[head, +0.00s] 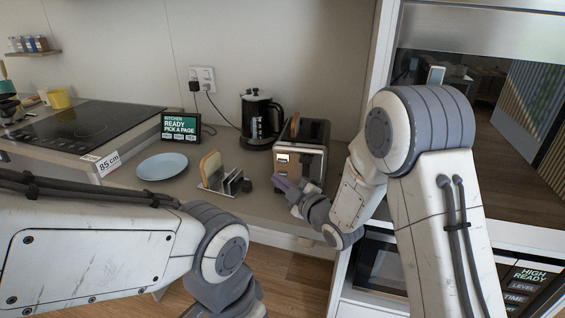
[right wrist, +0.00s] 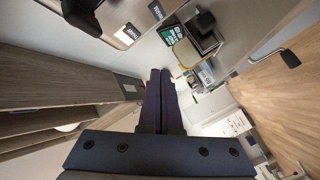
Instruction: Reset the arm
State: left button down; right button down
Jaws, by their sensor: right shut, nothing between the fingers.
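My right arm (head: 420,130) comes in from the right in the head view. My right gripper (head: 281,186) is in front of the toaster, low and just left of its front. Its fingers are together and empty in the right wrist view (right wrist: 160,75). I cannot tell whether the fingertips touch the toaster. My left arm (head: 90,250) crosses the lower left of the head view, and its gripper is outside the picture. The toaster (head: 308,160) stands on the counter with bread in its top slot.
A toast rack (head: 225,182) with a bread slice stands left of my right gripper. A blue plate (head: 162,166), a small screen (head: 181,127), a black kettle (head: 262,118) and a cooktop (head: 85,125) are further left and back. Bare counter (head: 262,208) lies before the rack.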

dwell(0.3)
jog(key=s+d+r+m+g+h+p, duration=0.2)
jog(key=s+g, duration=0.5)
jog(key=s, duration=1.1)
jog(key=s+d+r+m+g+h+p, duration=0.2)
jog(key=s+m+g+h+p, duration=0.3)
jog(key=s, duration=1.4)
jog(key=shift+s+r+m+g+h, duration=0.3)
jog(key=shift+r+m+g+h, duration=0.4)
jog(key=shift+m+g, duration=0.45)
